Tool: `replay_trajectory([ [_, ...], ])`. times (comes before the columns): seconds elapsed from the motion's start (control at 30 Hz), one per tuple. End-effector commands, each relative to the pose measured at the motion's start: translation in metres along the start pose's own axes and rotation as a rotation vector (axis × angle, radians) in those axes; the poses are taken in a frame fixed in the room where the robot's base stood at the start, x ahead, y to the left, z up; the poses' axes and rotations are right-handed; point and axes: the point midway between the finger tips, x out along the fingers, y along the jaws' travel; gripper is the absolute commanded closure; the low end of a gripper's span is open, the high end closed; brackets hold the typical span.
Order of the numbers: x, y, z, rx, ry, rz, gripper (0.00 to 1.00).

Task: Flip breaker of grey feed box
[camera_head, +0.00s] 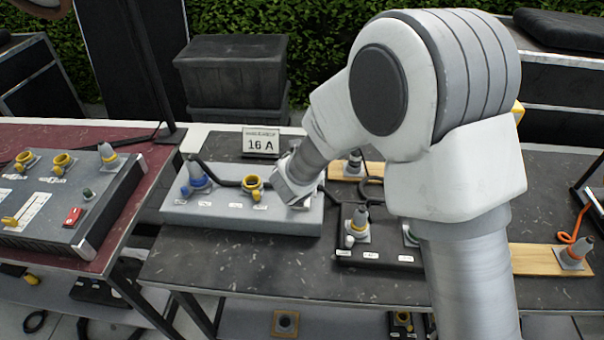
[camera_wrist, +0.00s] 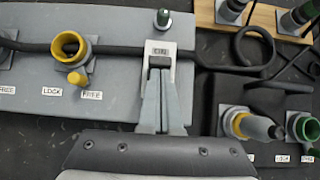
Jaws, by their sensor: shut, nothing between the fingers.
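The grey feed box (camera_head: 245,221) lies on the dark table in the head view. It has a blue connector at its left, a yellow socket (camera_head: 252,184) near its middle and small white labels. My gripper (camera_head: 290,196) is over the right part of the box and hides it there. In the wrist view, the box (camera_wrist: 112,92) fills the left half. My gripper (camera_wrist: 160,72) is shut and empty, with its fingertips at the pale breaker plate (camera_wrist: 159,50). A dark toggle shows at the tips; I cannot tell whether they touch it. A small label above it is too blurred to read.
A "16 A" sign (camera_head: 261,142) stands behind the box. Right of it is a black box (camera_head: 380,250) with plugs and cables. Another dark-grey box with a red switch (camera_head: 73,216) sits on the red table at left. A black cable (camera_wrist: 215,57) runs close by my fingers.

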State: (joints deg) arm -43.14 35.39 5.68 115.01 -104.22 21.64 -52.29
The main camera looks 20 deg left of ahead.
Motion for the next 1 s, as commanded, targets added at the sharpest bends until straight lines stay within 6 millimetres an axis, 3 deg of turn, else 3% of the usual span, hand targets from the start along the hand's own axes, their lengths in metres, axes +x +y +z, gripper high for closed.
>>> replay_trajectory([
  [0.03, -0.007, -0.001, 0.007, 0.002, 0.023, -0.002, 1.00],
  [0.4, -0.001, -0.001, 0.012, 0.004, 0.162, -0.001, 1.00],
  [1.0, 0.005, 0.000, 0.018, 0.000, 0.155, 0.000, 1.00],
])
